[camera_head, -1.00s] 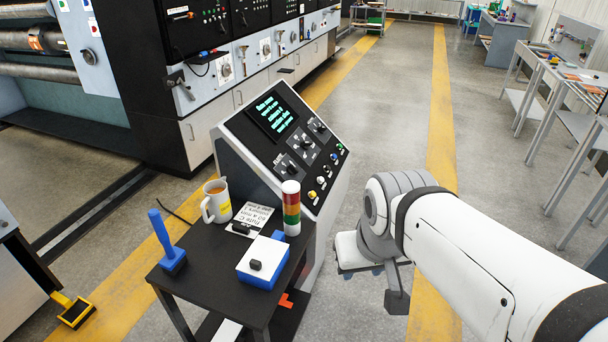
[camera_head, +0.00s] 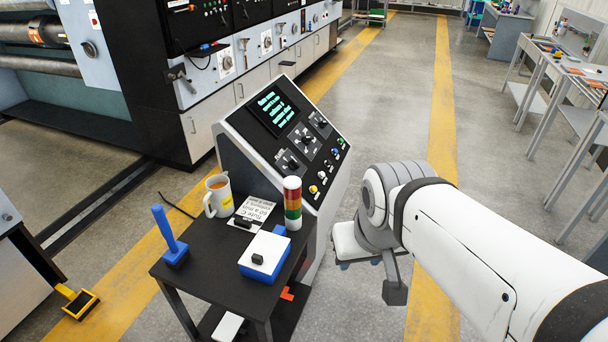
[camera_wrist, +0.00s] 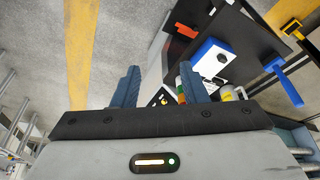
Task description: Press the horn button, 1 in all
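A grey and black control console (camera_head: 262,150) stands at the middle of the head view, with a lit green-text screen (camera_head: 276,110) and several knobs. A slanting row of small buttons runs down its right side, including a green one (camera_head: 340,141), a blue one (camera_head: 334,152) and a yellow one (camera_head: 313,189). Their labels are too small to read, so I cannot tell which is the horn. My gripper (camera_wrist: 159,70) is open and empty in the wrist view. Part of the console shows between and behind its fingers. In the head view my arm's wrist is right of the console, apart from it.
A black cart (camera_head: 205,255) stands before the console with a mug (camera_head: 218,196), a signal tower (camera_head: 292,204), a blue-and-white box (camera_head: 264,256) and a blue-handled tool (camera_head: 168,238). A large printing machine (camera_head: 205,95) is behind at left. Open floor lies right of the console.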

